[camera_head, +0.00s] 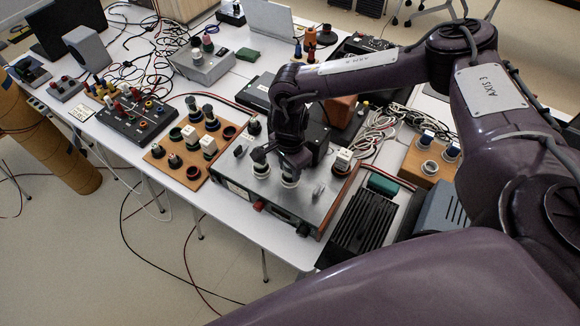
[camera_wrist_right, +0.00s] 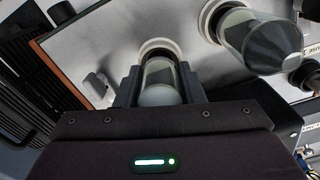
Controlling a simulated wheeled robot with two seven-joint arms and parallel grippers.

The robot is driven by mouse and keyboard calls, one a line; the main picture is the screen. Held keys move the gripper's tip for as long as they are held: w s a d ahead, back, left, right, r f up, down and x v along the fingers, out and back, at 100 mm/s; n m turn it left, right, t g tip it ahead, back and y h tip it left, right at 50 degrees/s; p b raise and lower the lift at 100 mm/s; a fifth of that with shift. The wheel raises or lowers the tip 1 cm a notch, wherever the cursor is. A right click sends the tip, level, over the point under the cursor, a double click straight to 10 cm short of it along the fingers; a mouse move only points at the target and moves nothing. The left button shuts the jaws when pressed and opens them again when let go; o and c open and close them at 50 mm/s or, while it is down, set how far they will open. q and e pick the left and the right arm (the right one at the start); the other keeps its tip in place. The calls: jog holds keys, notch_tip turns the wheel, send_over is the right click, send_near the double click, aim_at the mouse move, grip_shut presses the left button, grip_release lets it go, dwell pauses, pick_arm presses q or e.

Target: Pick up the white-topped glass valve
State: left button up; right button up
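The white-topped glass valve (camera_wrist_right: 160,74) is between the two fingers of my right gripper (camera_wrist_right: 160,88) in the right wrist view. Its pale rounded top faces the camera, and its far end is at a white ring socket (camera_wrist_right: 159,46). I cannot tell whether it is fully seated there. Both fingers lie close against its sides, with no clear gap. In the head view my right gripper (camera_head: 290,163) points down at the grey amplifier (camera_head: 318,203), above a white socket (camera_head: 289,181), and mostly hides the valve. My left gripper is not in view.
A second, dark-meshed glass valve (camera_wrist_right: 259,40) stands close beside the gripper. A wooden board with sockets (camera_head: 157,152) lies to the left. Cables (camera_head: 375,132) clutter the bench behind.

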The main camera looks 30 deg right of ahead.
jog(key=c, duration=0.5)
jog(key=shift+r, duration=0.15)
